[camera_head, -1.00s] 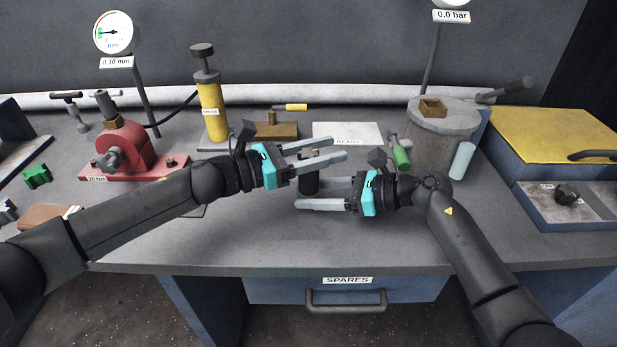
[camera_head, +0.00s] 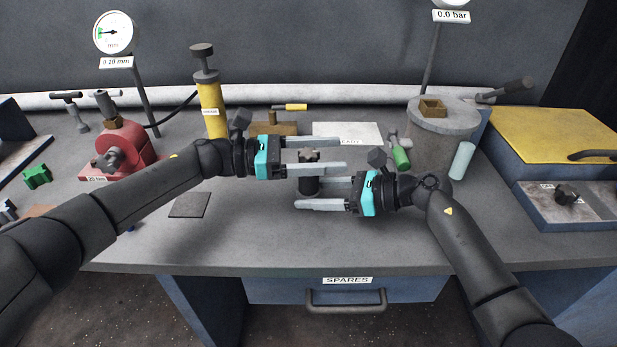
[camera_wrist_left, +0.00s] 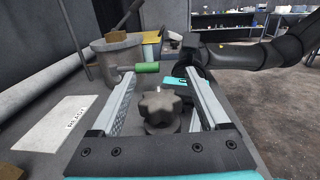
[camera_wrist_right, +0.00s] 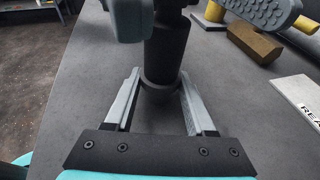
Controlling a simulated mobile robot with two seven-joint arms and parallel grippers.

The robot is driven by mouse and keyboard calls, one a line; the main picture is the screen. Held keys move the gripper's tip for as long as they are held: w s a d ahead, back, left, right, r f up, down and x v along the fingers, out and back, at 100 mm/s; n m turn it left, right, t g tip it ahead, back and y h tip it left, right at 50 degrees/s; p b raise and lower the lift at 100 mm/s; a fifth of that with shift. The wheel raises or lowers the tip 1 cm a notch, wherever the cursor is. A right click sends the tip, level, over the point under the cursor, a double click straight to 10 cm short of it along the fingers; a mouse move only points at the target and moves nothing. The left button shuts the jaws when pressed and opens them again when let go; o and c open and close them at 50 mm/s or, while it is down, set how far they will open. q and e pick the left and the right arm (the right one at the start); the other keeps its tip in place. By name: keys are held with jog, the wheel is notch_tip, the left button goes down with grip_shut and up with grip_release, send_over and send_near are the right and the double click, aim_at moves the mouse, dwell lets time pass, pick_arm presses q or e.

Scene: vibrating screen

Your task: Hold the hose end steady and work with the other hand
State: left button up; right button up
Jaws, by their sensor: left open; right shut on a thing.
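A black upright cylinder, seemingly the hose end (camera_head: 309,187), stands near the middle of the bench with a dark star-shaped knob (camera_head: 308,157) on top. My right gripper (camera_head: 299,193) is shut on the cylinder, one finger on each side; the right wrist view shows the cylinder (camera_wrist_right: 166,60) between the fingers. My left gripper (camera_head: 343,153) is open, with its fingers on either side of the knob. In the left wrist view the knob (camera_wrist_left: 159,108) lies between the spread fingers, with gaps on both sides. The cylinder's lower end is partly hidden in the head view.
A white READY plate (camera_head: 362,134) lies behind the grippers. A yellow pump (camera_head: 211,105) and red press (camera_head: 125,148) stand left.

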jog(key=shift+s+f, duration=0.1)
jog(key=shift+f, duration=0.25)
pick_arm(q)
jog(key=a, duration=0.6)
jog(key=shift+s, duration=0.2)
pick_arm(e)
jog(key=o, duration=1.6)
jog(key=shift+r, duration=0.3)
jog(key=shift+c, duration=0.2)
jog(key=c, duration=0.6)
jog(key=shift+d, duration=0.1)
